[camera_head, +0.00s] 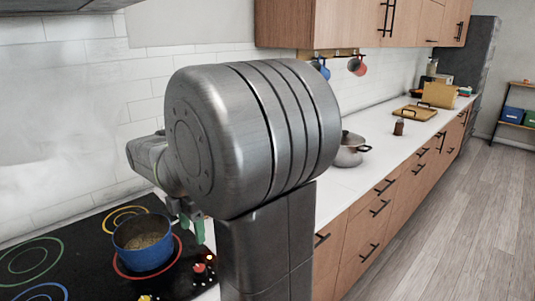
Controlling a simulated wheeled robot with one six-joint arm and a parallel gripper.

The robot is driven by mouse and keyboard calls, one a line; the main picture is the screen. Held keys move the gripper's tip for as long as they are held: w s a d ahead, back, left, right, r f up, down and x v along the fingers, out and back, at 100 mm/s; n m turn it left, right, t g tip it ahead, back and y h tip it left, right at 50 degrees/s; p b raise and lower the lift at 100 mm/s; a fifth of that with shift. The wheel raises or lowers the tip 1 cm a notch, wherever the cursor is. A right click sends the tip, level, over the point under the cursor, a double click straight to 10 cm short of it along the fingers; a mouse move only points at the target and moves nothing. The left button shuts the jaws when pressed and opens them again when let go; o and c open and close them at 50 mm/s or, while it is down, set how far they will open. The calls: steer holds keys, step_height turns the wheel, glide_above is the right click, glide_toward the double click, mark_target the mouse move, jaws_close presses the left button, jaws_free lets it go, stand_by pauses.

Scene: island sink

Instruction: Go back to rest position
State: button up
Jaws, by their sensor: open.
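My gripper (186,214) shows only in small part in the head view, low behind my large grey arm joint, above the right side of the stove. It is open, and I see nothing held in it. A blue pot (142,255) with grainy brownish contents stands on the red-ringed burner, just left of and below my gripper. My arm hides most of the wrist and the counter behind it.
The black stove (75,265) has coloured burner rings and knobs at its front. A lidded metal pot (349,155), a dark jar (399,127) and wooden boards (414,112) stand on the white counter. Wall cabinets (350,25) hang above. The wooden floor (455,230) at right is clear.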

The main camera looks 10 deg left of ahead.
mark_target(200, 268)
step_height(200, 268, down, 13)
steer(key=shift+f, duration=0.2)
stand_by(0.5)
